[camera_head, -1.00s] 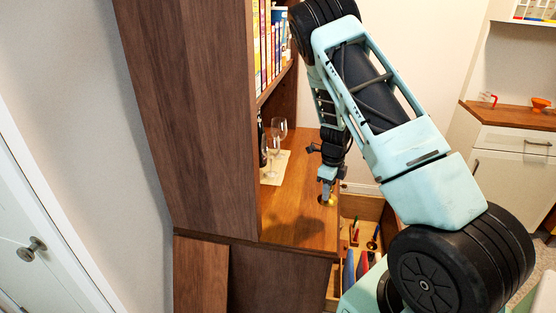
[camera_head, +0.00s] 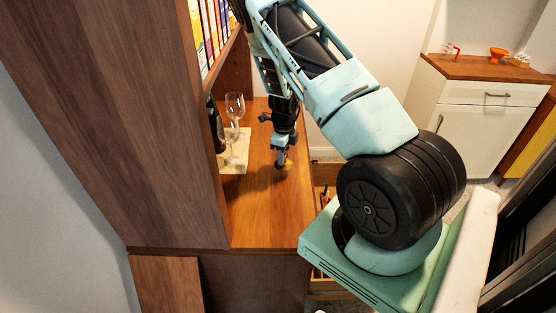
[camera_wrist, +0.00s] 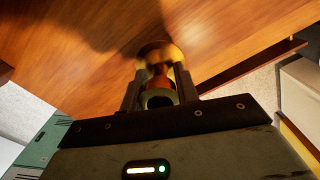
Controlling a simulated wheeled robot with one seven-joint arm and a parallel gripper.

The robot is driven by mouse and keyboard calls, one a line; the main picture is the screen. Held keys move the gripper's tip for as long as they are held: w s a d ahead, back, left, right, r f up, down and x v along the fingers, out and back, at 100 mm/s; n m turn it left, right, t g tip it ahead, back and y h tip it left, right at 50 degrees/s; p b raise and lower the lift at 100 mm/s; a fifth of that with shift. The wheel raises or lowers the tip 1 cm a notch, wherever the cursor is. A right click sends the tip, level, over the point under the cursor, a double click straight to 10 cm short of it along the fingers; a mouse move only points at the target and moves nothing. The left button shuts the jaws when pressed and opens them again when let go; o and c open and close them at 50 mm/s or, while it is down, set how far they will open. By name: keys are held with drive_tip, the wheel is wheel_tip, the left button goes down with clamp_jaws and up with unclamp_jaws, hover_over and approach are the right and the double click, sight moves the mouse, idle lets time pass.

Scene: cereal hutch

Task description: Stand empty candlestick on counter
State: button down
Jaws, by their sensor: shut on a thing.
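My gripper (camera_head: 281,160) points down over the wooden counter (camera_head: 262,205) of the hutch, near its front edge. In the wrist view my gripper (camera_wrist: 160,90) is shut on a brass-coloured candlestick (camera_wrist: 155,52), whose round base lies at or just above the counter. I cannot tell whether the base touches the wood. The candlestick looks roughly upright, and no candle shows in it. In the head view it is mostly hidden by the fingers.
Two wine glasses (camera_head: 235,105) and a dark bottle (camera_head: 215,125) stand on the counter left of my gripper, by a pale mat (camera_head: 236,160). Cereal boxes (camera_head: 210,35) fill the shelf above. An open drawer (camera_head: 325,175) lies below the counter's right edge. The counter front is clear.

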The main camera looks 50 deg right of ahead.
drive_tip(key=shift+f+p, duration=0.3)
drive_tip(key=shift+f, duration=1.75)
drive_tip(key=shift+f, duration=0.2)
drive_tip(key=c, duration=1)
unclamp_jaws()
drive_tip(key=shift+c, duration=0.2)
drive_tip(key=shift+r, duration=0.15)
wheel_tip(320, 180, up, 12)
drive_tip(key=shift+r+b, duration=0.1)
drive_tip(key=shift+b, duration=0.45)
